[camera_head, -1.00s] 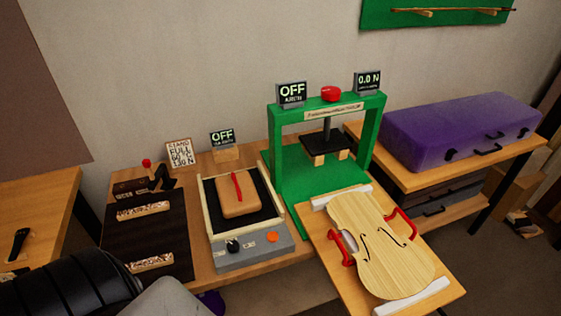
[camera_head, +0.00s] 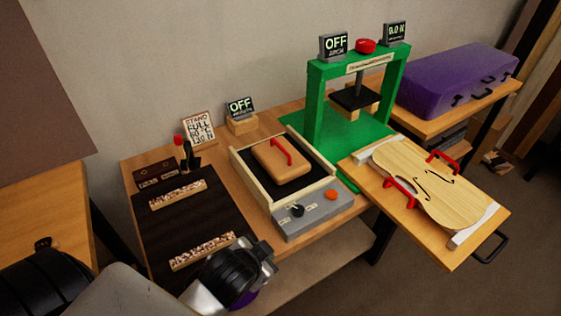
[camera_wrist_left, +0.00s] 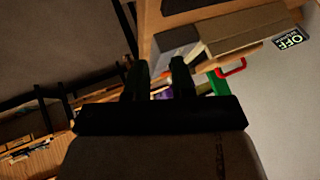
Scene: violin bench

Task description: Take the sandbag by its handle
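The sandbag (camera_head: 276,160) is a tan, rounded block. It lies on the dark bed of a wooden-walled tray (camera_head: 249,179). Its red handle (camera_head: 281,150) arches over its top. In the left wrist view, a red handle (camera_wrist_left: 233,70) sticks up past the tray's side (camera_wrist_left: 245,28), which hides most of the sandbag. My left gripper (camera_wrist_left: 160,66) shows two dark fingers apart with nothing held between them. It is clear of the handle. In the head view, my left arm's black wrist part (camera_head: 236,274) is at the bottom, in front of the tray; its fingers cannot be made out. My right gripper is not in view.
A grey control box (camera_head: 313,212) fronts the tray. The green press (camera_head: 315,105) stands behind to the right, with a violin body (camera_head: 430,190) on a board before it. A dark mat (camera_head: 200,215) with strips lies left. An OFF display (camera_head: 240,108) stands behind the tray.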

